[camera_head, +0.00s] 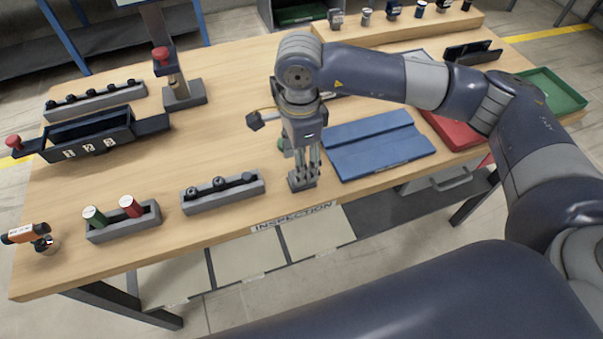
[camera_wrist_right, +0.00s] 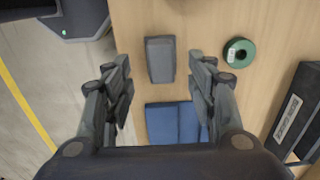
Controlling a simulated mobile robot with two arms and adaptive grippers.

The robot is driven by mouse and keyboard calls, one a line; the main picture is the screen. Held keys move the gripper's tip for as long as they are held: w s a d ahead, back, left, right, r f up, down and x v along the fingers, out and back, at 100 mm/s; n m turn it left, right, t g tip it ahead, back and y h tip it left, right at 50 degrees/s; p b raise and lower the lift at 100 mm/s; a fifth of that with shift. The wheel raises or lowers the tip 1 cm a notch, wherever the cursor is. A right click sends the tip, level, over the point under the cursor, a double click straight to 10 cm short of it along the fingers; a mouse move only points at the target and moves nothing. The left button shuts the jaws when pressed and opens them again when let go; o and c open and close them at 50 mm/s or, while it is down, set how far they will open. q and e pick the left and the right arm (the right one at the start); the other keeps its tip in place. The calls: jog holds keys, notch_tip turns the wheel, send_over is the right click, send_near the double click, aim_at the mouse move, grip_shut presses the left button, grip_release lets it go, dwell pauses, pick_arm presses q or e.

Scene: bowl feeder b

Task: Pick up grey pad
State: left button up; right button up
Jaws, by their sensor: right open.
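The grey pad (camera_wrist_right: 160,59) is a small rectangular block lying on the wooden table in the right wrist view. There it shows between and beyond the two fingers of my right gripper (camera_wrist_right: 161,88), which is open and empty. In the head view my right gripper (camera_head: 309,168) points down, with the grey pad (camera_head: 300,182) close below its fingertips near the front table edge. The fingers partly cover the pad there, and the exact gap is hard to tell. My left gripper is not in view.
A blue mat (camera_head: 378,146) lies right of the gripper. A green ring (camera_wrist_right: 239,52) lies beside the pad. A grey rack with dark pegs (camera_head: 222,194) and a holder with green and red cylinders (camera_head: 124,222) stand to the left. The table between them is clear.

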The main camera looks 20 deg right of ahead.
aim_at(294, 188)
jog(key=shift+w+f, duration=0.1)
jog(key=shift+f, duration=0.25)
jog(key=f+p, duration=0.2)
jog(key=f, duration=0.2)
jog(key=shift+d+f, duration=0.15)
jog(key=shift+d, duration=0.05)
jog(key=shift+f, duration=0.35)
jog(key=shift+c, duration=1.4)
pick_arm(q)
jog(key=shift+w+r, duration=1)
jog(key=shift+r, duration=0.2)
pick_arm(e)
jog(key=c, duration=0.9)
